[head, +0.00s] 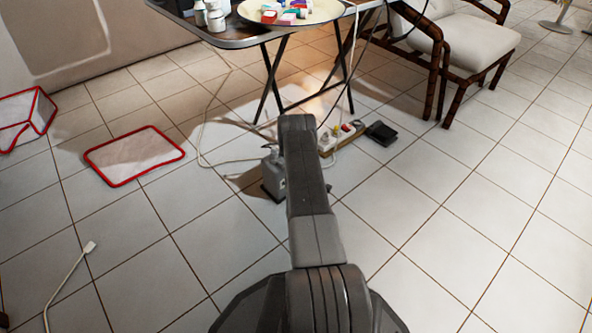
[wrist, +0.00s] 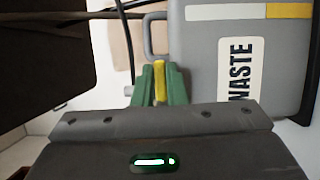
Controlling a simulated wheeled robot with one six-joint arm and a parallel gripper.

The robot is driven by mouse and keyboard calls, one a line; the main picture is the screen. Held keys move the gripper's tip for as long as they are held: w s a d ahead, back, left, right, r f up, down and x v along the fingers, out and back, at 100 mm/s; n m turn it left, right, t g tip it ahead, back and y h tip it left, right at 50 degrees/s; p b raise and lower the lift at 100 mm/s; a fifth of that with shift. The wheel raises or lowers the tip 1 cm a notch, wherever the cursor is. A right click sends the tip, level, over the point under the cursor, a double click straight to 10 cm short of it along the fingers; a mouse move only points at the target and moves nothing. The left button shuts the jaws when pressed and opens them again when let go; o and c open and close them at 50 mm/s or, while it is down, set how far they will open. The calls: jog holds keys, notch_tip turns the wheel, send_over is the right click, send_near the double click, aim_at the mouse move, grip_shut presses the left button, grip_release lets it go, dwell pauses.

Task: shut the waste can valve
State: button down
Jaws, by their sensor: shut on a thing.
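The grey waste can (head: 272,176) stands on the tiled floor beneath the front of the table, partly hidden by my arm. In the wrist view the can (wrist: 205,60) fills the upper right, with a WASTE label and a white and yellow stripe. My gripper (wrist: 160,82) has green fingers, shut on a yellow valve lever (wrist: 159,70) beside the can. The lever shows as a narrow upright strip between the fingers. The rest of the valve is hidden by the fingers and the gripper body. In the head view my gripper is hidden behind the arm.
A folding table (head: 240,41) with a tray (head: 330,12) stands behind the can. A power strip (head: 341,140) and a black box (head: 381,133) lie to the right. A red-edged panel (head: 133,156) and a cable (head: 66,285) lie left.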

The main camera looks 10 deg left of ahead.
dwell(0.3)
jog(key=c, duration=1.5)
grip_release()
jog(key=shift+o, duration=0.2)
jog(key=p+v, duration=0.4)
jog(key=v, duration=0.9)
jog(key=shift+s+p, duration=0.3)
jog(key=shift+s, duration=0.1)
jog(key=shift+d, duration=0.1)
jog(key=b+x, duration=0.4)
jog(key=x, duration=1)
jog(key=shift+b, duration=0.3)
jog(key=shift+s+d, duration=0.1)
jog(key=shift+d, duration=0.05)
